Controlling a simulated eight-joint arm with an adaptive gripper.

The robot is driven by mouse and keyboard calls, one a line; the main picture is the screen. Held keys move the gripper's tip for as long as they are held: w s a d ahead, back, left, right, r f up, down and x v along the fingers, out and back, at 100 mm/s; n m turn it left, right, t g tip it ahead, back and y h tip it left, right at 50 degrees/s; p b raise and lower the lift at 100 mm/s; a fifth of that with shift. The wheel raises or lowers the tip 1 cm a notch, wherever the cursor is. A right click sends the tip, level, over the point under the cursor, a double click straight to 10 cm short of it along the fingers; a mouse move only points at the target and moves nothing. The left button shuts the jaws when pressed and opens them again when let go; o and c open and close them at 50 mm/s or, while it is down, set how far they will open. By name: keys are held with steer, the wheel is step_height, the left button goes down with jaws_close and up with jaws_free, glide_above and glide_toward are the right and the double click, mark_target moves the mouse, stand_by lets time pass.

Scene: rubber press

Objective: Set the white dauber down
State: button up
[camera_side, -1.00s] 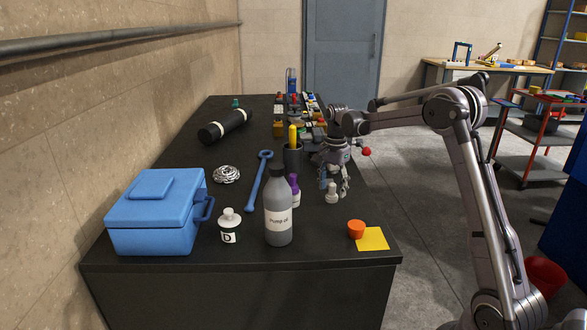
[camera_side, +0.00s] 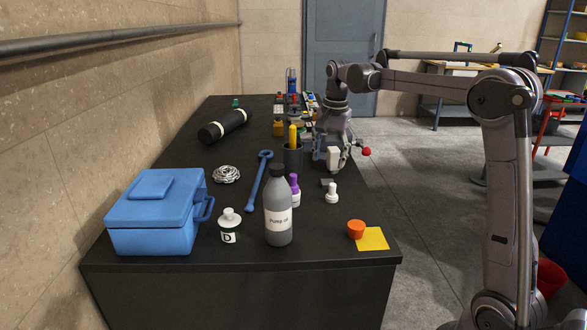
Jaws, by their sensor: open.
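The white dauber (camera_side: 332,193) stands upright on the black bench top, to the right of the purple-capped bottle (camera_side: 295,190). A small dark block (camera_side: 326,183) lies just beside and behind it. My gripper (camera_side: 334,165) is open and empty. In the picture it is above and a little behind the dauber, apart from it, with its fingers pointing down.
An orange cup (camera_side: 356,229) and a yellow square (camera_side: 373,239) lie at the front right. A dark holder (camera_side: 292,158), blue wrench (camera_side: 258,182) and blue toolbox (camera_side: 157,214) are further left.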

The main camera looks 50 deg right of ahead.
steer(key=s+a+n+t, duration=0.3)
steer(key=s+a+n, duration=0.45)
steer(key=a, duration=0.45)
steer(key=s+a+f+n+t, duration=0.3)
steer(key=s+a+f+n, duration=0.3)
steer(key=s, duration=0.4)
steer(key=shift+a+f+n, duration=0.35)
steer(key=shift+a+n, duration=0.5)
